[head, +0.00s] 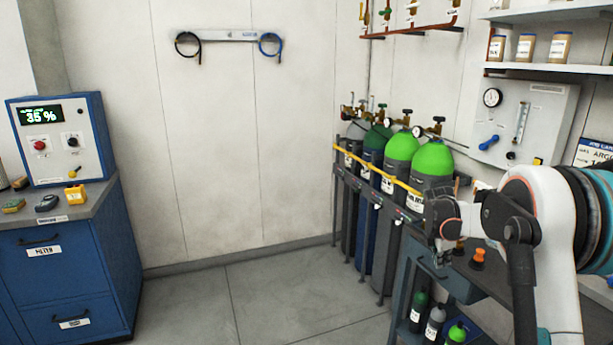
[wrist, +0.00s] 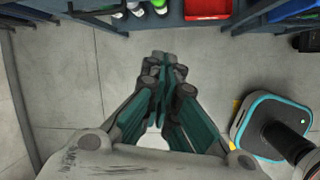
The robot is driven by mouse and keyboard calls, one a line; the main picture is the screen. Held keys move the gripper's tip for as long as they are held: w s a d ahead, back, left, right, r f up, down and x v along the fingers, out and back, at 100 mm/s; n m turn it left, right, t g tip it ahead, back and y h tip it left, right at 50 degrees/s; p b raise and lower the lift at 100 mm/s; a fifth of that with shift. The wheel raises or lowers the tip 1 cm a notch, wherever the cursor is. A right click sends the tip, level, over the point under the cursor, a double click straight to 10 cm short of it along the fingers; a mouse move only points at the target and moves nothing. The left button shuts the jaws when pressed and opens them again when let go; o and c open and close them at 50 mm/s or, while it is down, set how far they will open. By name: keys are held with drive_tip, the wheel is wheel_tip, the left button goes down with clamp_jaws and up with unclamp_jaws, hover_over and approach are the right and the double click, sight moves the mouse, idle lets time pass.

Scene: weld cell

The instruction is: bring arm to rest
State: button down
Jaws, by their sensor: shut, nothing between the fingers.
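My arm (head: 545,225) is white with dark joints and is folded at the right of the head view. My gripper (wrist: 162,62) points down in the wrist view, its grey and teal fingers together with nothing between them. Bare grey floor (wrist: 75,90) lies below it. In the head view the wrist end of the arm is in front of the gas cylinders and the dark bench, and the fingertips cannot be made out clearly.
Several gas cylinders (head: 401,150) stand in a rack with a yellow bar (head: 375,170). A dark bench (head: 490,277) with an orange knob-like item (head: 478,257) is close to the arm. A blue cabinet (head: 75,265) stands left. The middle floor (head: 275,295) is clear.

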drive_tip(key=s+a+r+m+t+y, duration=0.1)
drive_tip(key=s+a+r+m, duration=0.4)
drive_tip(key=s+a+r, duration=0.4)
drive_tip(key=s+a+r+m+t+y, duration=0.1)
drive_tip(key=s+a+r+m, duration=0.35)
drive_tip(key=s+r, duration=0.4)
drive_tip(key=s+a+f+m, duration=0.1)
drive_tip(key=s+a+m, duration=0.2)
drive_tip(key=s, duration=0.5)
drive_tip(key=s+a+f+m+t+y, duration=0.1)
drive_tip(key=s+a+f+m, duration=0.1)
drive_tip(key=s, duration=0.6)
drive_tip(key=s+a+f+m+t, duration=0.1)
drive_tip(key=s+a+m, duration=0.3)
drive_tip(key=s, duration=0.4)
drive_tip(key=shift+s+a+f+y, duration=0.2)
drive_tip(key=shift+s+f+y, duration=0.1)
drive_tip(key=shift+f, duration=0.45)
drive_tip(key=shift+t, duration=0.3)
